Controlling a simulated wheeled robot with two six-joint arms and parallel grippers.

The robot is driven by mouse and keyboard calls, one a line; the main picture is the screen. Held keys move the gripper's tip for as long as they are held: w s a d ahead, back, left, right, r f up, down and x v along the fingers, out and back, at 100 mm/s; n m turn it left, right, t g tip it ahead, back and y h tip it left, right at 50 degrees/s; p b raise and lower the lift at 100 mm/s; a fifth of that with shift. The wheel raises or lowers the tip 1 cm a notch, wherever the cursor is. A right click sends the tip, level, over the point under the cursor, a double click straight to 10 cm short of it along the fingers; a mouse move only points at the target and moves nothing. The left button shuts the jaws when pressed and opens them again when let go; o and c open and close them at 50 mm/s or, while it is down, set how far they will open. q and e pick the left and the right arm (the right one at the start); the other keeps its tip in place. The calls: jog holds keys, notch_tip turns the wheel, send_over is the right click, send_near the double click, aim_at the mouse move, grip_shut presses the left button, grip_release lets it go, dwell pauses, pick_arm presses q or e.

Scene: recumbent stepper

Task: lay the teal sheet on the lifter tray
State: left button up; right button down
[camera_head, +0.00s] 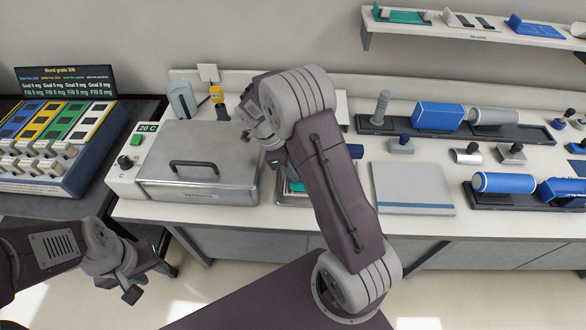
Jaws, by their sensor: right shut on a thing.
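A small patch of teal (296,186), perhaps the teal sheet, shows beside my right arm, mostly hidden by it. It lies in or over a shallow metal tray (292,201) on the bench, right of the steel lidded box. I cannot tell whether this is the lifter tray. My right gripper (258,137) is above the right end of the box. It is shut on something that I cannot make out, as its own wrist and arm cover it. My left gripper (148,281) is low at the left, in front of the bench, open and empty.
The steel box (197,160) has a dark handle on its closed lid. A grey flat plate (411,187) lies right of my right arm. Racks with blue and grey cylinders (437,115) fill the bench's right side. A wall shelf (470,38) holds flat items, one teal.

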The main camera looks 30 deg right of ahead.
jog(key=shift+f+b, duration=0.3)
dwell(0.4)
jog(key=c, duration=0.7)
grip_release()
jog(key=shift+c, duration=0.2)
jog(key=p+v, duration=0.5)
jog(key=v, duration=0.2)
jog(key=shift+r, duration=0.1)
